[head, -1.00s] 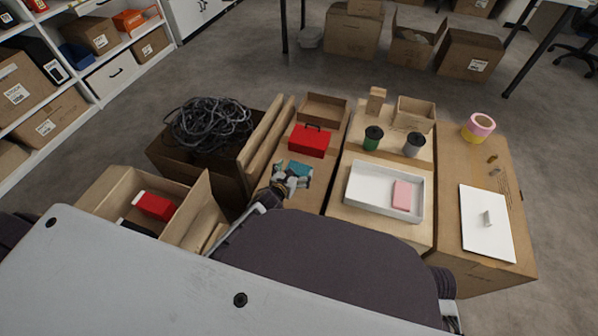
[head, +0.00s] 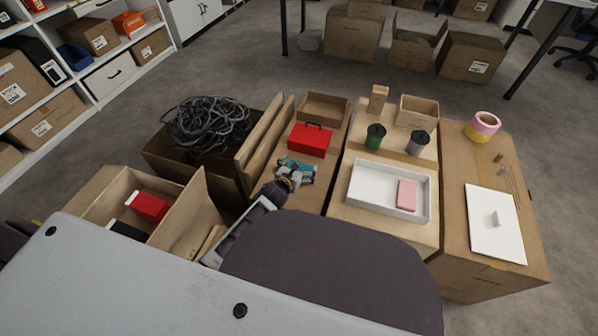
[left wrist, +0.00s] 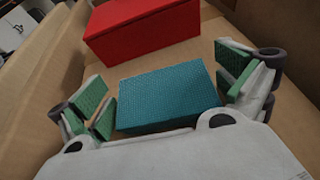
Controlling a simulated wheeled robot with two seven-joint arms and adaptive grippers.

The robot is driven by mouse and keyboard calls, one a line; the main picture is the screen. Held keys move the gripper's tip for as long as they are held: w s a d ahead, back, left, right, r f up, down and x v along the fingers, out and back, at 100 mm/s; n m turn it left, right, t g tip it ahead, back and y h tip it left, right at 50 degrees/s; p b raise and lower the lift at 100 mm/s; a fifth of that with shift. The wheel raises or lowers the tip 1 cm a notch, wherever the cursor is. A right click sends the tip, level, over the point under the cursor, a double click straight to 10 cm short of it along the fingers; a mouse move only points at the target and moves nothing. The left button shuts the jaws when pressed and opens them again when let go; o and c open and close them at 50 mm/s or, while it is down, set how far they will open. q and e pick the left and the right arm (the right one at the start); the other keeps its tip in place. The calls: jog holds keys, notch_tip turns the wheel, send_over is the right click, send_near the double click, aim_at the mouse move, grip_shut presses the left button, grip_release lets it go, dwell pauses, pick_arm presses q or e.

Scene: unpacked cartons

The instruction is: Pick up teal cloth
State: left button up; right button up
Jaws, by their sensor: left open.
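The teal cloth (left wrist: 168,97) is a folded rectangular block lying on a brown carton top. In the left wrist view it sits between the two green-padded fingers of my left gripper (left wrist: 170,100), which is open, with gaps showing at both sides. In the head view the teal cloth (head: 297,165) is partly hidden behind my left gripper (head: 295,178), which is over it. My right gripper is not seen.
A red box (head: 310,140) lies just beyond the cloth. A white tray (head: 356,200) with a pink block (head: 406,195) stands to the right. An open carton (head: 205,185) is at left front, and cardboard flaps (head: 262,135) rise left of the cloth.

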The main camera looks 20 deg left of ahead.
pick_arm(q)
jog(key=shift+c, duration=0.4)
jog(key=c, duration=0.6)
jog(key=shift+c, duration=0.2)
jog(key=shift+r+p, duration=0.3)
jog(key=shift+p, duration=0.05)
notch_tip(320, 180, up, 4)
jog(key=p, duration=0.4)
jog(key=shift+r+p, duration=0.25)
jog(key=shift+p, duration=0.15)
jog(key=shift+r+p, duration=0.25)
jog(key=shift+p, duration=0.05)
notch_tip(320, 180, up, 2)
jog(key=shift+r+p, duration=0.1)
jog(key=shift+p, duration=1)
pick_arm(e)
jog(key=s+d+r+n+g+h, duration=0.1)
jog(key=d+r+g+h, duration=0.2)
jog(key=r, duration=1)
pick_arm(q)
notch_tip(320, 180, up, 2)
jog(key=shift+r+p, duration=0.1)
jog(key=shift+p, duration=1.1)
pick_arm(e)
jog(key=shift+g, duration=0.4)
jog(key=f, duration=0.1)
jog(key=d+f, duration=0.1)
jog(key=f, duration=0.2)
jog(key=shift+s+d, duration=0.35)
